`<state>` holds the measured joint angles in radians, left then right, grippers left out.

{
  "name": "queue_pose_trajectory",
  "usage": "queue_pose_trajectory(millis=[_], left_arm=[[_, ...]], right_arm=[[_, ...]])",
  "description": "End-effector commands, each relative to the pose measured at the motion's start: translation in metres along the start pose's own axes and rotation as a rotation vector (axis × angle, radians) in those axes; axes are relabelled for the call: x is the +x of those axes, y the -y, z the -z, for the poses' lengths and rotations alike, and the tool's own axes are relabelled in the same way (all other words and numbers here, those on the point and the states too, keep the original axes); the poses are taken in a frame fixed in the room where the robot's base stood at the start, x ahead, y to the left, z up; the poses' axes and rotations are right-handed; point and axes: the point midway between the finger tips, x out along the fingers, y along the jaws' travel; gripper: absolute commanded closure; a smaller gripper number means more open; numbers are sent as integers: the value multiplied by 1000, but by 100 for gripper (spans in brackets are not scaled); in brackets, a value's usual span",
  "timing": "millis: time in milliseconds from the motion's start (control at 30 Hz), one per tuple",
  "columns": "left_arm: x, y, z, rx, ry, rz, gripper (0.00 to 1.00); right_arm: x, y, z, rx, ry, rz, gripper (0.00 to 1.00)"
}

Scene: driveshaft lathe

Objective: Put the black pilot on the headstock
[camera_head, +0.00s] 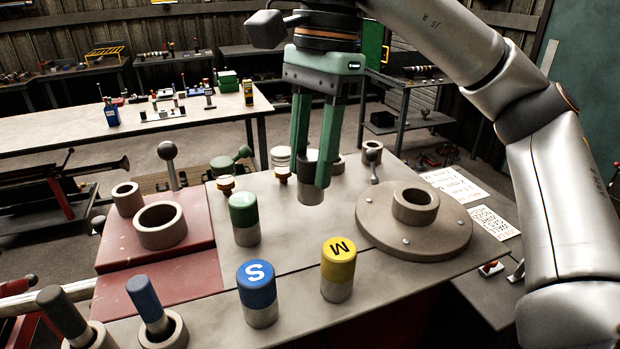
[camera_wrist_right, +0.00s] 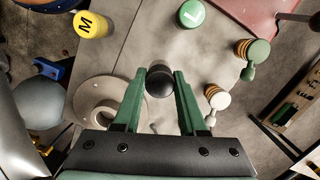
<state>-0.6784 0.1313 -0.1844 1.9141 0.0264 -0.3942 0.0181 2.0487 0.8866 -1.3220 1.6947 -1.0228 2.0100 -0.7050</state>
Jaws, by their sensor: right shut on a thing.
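The black pilot (camera_head: 311,190) has a dark top and a grey metal lower part. My right gripper (camera_head: 310,165) points down and is shut on it, with one finger on each side. In the right wrist view its round black top (camera_wrist_right: 159,84) sits between the fingertips (camera_wrist_right: 160,78). I cannot tell whether its base touches the bench top. To its right is a round beige flange (camera_head: 382,238) with a hollow raised hub (camera_head: 415,205). A red block (camera_head: 110,245) with a wide ring is at the left. The pictures do not label which is the headstock. My left gripper is not in view.
Green (camera_head: 244,215), blue "S" (camera_head: 257,290) and yellow "M" (camera_head: 338,268) capped pilots stand nearby on the bench. Two rings with grey and blue rods stand at the front left. Bench top is free between pilots and flange.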

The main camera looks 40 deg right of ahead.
Motion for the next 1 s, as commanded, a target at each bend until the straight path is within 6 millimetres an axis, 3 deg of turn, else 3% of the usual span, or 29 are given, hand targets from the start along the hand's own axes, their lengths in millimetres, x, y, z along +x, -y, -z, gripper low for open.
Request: queue_pose_trajectory(millis=[433,933,967,1000], left_arm=[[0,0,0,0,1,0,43],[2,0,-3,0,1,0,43],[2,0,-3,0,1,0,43],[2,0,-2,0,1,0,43]], right_arm=[[33,5,8,1,2,-1,100],[41,5,9,1,1,2,100],[40,5,9,1,0,1,57],[40,5,8,1,0,1,52]])
